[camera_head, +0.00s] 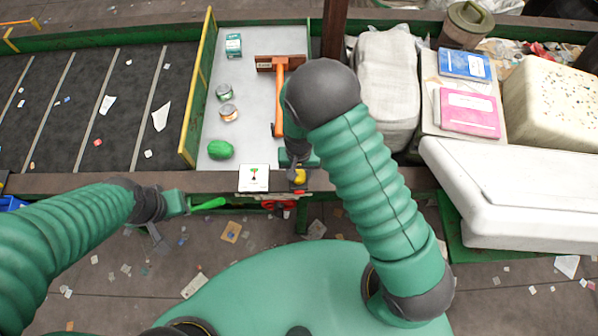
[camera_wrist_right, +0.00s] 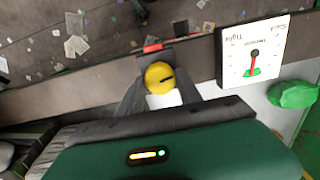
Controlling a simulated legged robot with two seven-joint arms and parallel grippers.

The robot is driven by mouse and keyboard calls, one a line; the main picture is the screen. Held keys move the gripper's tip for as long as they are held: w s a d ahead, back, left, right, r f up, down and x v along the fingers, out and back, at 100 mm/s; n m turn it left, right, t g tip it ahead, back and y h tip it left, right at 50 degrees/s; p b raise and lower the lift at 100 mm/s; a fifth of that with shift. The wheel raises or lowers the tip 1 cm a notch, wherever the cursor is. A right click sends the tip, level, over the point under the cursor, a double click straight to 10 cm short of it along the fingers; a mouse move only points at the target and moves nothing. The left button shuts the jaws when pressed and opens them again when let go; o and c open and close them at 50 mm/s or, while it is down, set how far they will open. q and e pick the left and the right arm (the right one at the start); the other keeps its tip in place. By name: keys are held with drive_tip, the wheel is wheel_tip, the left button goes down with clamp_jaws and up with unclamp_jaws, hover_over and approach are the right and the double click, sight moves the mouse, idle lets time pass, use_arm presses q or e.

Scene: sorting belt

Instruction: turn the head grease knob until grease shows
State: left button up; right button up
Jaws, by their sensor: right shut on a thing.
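A round yellow knob (camera_wrist_right: 160,78) with a dark line across its face sits at the belt's front edge; it also shows in the head view (camera_head: 299,177). My right gripper (camera_wrist_right: 159,88) is shut on the knob, with a grey finger at each side. A white dial plate (camera_wrist_right: 240,70) stands beside it, its red needle pointing into a green sector; the plate also shows in the head view (camera_head: 254,178). I see no grease around the knob. My left gripper (camera_head: 178,203) is over the floor at left, near a bright green handle-like piece (camera_head: 208,204); its fingers are unclear.
A red part (camera_head: 278,205) sits below the edge. White bulky items (camera_head: 520,195) crowd the right.

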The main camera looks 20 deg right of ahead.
drive_tip(key=shift+a, duration=0.4)
drive_tip(key=shift+s+d+f, duration=0.1)
drive_tip(key=shift+d, duration=0.55)
drive_tip(key=shift+a, duration=0.45)
drive_tip(key=shift+d+m, duration=0.3)
drive_tip(key=shift+m, duration=1)
drive_tip(key=m, duration=0.1)
drive_tip(key=m+p, duration=0.1)
drive_tip(key=shift+a+m, duration=0.2)
drive_tip(key=shift+m, duration=0.1)
drive_tip(key=shift+d+m, duration=0.1)
drive_tip(key=shift+m, duration=0.6)
use_arm(q)
drive_tip(key=shift+r, duration=0.55)
